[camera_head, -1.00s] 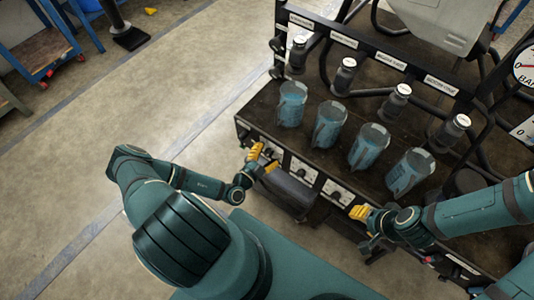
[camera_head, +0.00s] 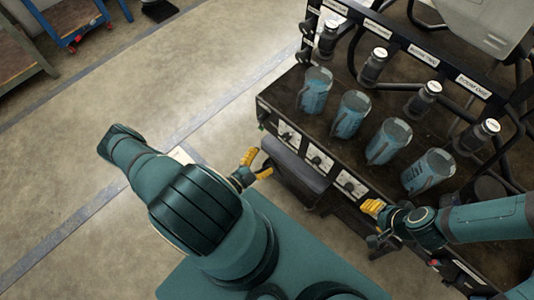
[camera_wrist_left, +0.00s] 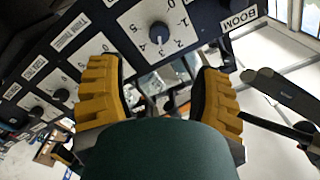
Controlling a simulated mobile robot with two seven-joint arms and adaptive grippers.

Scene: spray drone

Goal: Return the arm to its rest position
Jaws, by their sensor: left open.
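My left gripper (camera_head: 257,164) has yellow fingers and is open and empty. In the head view it hangs in front of the left end of the dark bench, near the front panel (camera_head: 317,158) with its dials. In the left wrist view its fingers (camera_wrist_left: 157,100) stand wide apart with nothing between them, and a dial knob (camera_wrist_left: 159,32) shows beyond them. My right gripper (camera_head: 373,208) shows yellow fingertips in front of the panel's right part. Its fingers are seen from above, and whether they are apart is unclear.
Several clear blue-tinted jugs (camera_head: 351,114) stand in a row on the bench top (camera_head: 285,98). Labelled dark valves (camera_head: 373,66) and pipes rise behind them. A blue cart (camera_head: 72,22) stands at the far left. The floor (camera_head: 120,95) left of the bench is clear.

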